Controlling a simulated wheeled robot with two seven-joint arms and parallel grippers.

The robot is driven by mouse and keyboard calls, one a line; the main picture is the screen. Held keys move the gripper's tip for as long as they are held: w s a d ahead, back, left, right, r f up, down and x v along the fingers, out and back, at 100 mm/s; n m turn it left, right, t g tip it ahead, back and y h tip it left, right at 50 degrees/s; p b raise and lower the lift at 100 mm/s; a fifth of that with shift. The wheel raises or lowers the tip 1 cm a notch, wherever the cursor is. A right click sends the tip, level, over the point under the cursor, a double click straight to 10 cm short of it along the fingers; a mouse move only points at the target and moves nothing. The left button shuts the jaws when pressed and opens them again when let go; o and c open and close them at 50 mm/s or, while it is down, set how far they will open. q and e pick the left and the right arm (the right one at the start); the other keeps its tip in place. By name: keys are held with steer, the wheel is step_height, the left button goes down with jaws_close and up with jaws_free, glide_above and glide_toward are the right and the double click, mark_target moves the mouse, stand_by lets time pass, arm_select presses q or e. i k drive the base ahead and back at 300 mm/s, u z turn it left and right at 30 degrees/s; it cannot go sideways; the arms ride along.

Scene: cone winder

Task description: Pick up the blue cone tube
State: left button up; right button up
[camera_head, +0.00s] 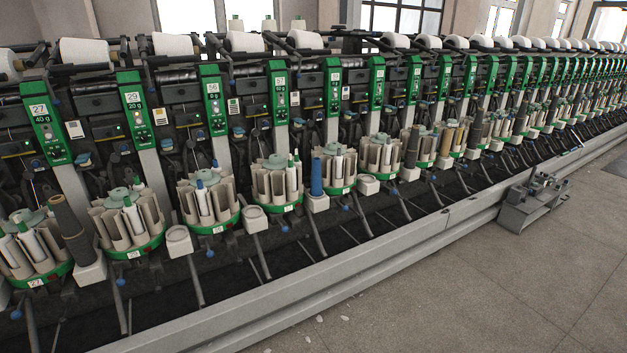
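The blue cone tube (316,177) stands upright on a small pale holder (318,203) near the middle of the winder. It sits between two round bobbin magazines with green bases, one on its left (276,183) and one on its right (335,169). Neither of my grippers shows in the head view.
The long winder runs from left to far right with green numbered panels (280,92). Dark grey tubes (68,216) stand on other holders. A grey rail (400,248) runs along the machine's front. A small metal cart (527,205) stands by it; the floor (480,300) is mostly clear.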

mark_target(316, 180)
steer(key=z, duration=0.15)
steer(key=i, duration=1.25)
steer(key=u, duration=0.8)
